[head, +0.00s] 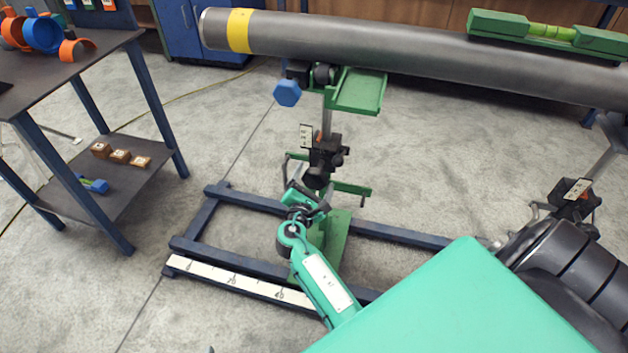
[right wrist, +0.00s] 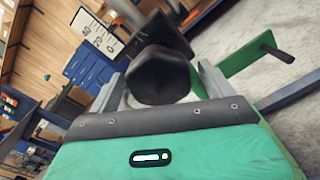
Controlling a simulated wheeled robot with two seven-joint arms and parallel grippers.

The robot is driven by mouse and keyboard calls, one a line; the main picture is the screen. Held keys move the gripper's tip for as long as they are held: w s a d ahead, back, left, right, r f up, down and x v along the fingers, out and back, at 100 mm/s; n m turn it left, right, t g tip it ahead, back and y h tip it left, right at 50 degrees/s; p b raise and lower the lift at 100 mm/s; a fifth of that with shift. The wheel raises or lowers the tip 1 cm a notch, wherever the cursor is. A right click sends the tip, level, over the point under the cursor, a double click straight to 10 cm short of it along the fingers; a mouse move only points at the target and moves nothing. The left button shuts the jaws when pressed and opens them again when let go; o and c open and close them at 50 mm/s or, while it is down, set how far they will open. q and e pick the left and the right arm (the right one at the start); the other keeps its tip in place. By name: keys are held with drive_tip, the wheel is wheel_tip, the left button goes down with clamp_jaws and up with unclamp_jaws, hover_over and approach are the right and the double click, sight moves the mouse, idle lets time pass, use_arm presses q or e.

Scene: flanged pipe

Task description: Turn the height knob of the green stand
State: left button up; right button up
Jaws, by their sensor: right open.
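The green stand (head: 340,228) stands on the blue floor frame and carries the pipe (head: 420,50). Its black height knob (head: 314,180) sticks out from the dark clamp block on the post, beside a small white scale. My right gripper (head: 309,197) is just below and in front of the knob in the head view. In the right wrist view the knob (right wrist: 160,76) sits between the two grey fingers (right wrist: 162,84), which are apart with visible gaps on both sides. I cannot tell how deep the knob is between them. My left gripper is not in view.
A blue hexagonal knob (head: 287,93) is under the pipe. A green level (head: 550,32) lies on the pipe. A second stand's clamp (head: 574,200) is at the right. A table (head: 75,62) with orange and blue clamps stands left. The blue floor frame (head: 240,272) surrounds the stand's foot.

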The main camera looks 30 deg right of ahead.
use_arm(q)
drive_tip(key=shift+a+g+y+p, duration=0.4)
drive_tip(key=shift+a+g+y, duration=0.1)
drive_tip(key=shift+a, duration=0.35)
use_arm(e)
drive_tip(key=v, duration=1.3)
drive_tip(key=shift+s+a, duration=0.2)
drive_tip(key=shift+s, duration=0.05)
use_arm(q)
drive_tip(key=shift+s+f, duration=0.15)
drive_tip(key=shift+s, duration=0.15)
